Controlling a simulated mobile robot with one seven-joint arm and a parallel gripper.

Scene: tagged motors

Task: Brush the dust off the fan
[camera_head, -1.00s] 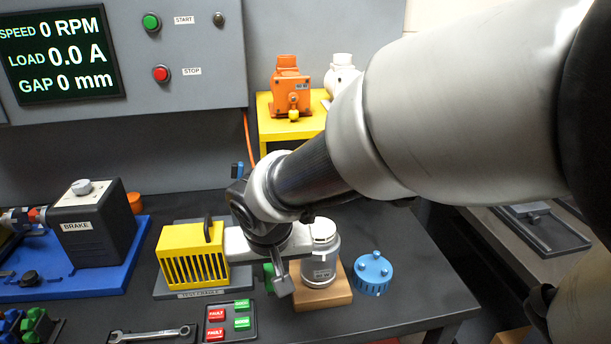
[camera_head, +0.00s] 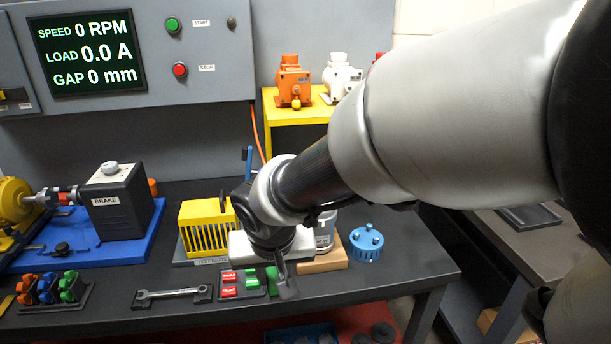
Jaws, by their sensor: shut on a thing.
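My gripper (camera_head: 279,284) is low over the front of the bench, just right of the tag tray. It is shut on a small green piece (camera_head: 271,279), largely hidden by the finger; it looks like a green tag. A silver motor (camera_head: 324,232) stands on a wooden block (camera_head: 328,256) behind my gripper, partly covered by it. I cannot make out a fan or dust. A thin blue upright thing (camera_head: 248,157) shows behind my wrist; whether it is a brush handle I cannot tell.
The tag tray (camera_head: 243,296) holds red and green tags. A wrench (camera_head: 172,293) lies left of it. A yellow slotted box (camera_head: 205,230) stands behind, and a blue round cap (camera_head: 366,243) sits right of the block. The bench right of the cap is clear.

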